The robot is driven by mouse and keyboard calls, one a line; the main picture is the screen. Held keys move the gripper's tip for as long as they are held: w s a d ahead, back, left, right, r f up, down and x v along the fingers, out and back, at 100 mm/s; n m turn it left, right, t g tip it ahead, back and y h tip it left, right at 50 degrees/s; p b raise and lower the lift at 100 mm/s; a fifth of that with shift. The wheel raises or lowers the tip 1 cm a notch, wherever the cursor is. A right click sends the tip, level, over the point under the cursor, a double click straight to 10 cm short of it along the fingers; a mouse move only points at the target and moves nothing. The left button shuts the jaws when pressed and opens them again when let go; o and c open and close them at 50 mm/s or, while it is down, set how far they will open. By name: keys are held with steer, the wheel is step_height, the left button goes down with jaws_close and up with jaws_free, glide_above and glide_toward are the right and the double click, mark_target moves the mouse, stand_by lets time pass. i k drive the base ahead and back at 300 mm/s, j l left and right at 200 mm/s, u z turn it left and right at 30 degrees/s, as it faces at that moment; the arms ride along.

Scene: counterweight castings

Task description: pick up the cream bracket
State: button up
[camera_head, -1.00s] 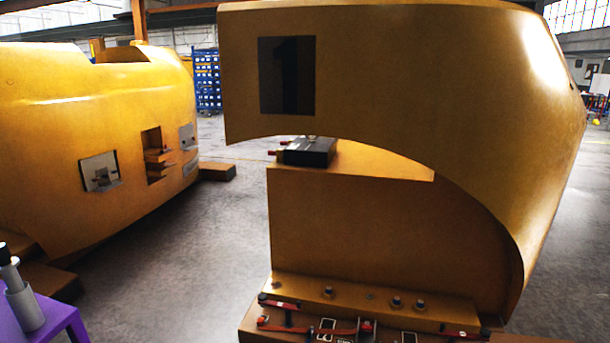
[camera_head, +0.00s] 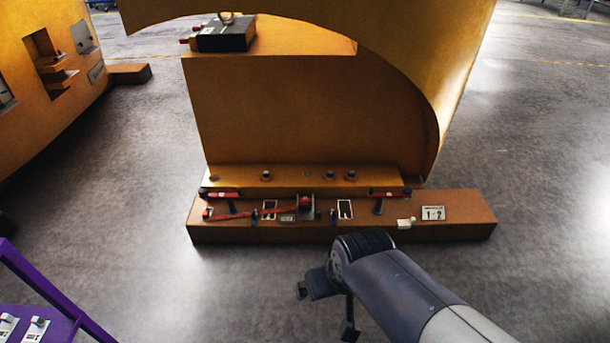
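A small cream bracket (camera_head: 405,222) lies on top of the brown ledge (camera_head: 465,215) at the foot of the large yellow casting, near the ledge's front edge. It is just left of a white plate marked 1-2 (camera_head: 433,213). Its exact shape is too small to make out. My gripper (camera_head: 326,311) is in the lower middle, nearer to me than the ledge and left of the bracket. Its two fingers are spread apart with nothing visible between them. It is not touching the bracket.
Red-handled tools (camera_head: 250,212) and small white-framed parts (camera_head: 345,209) lie on the ledge left of the bracket. The yellow casting (camera_head: 290,115) rises behind. A purple stand (camera_head: 58,325) is at lower left. Bare concrete floor lies in front of the ledge.

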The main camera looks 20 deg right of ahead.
mark_target(403, 224)
steer(key=z, duration=1.25)
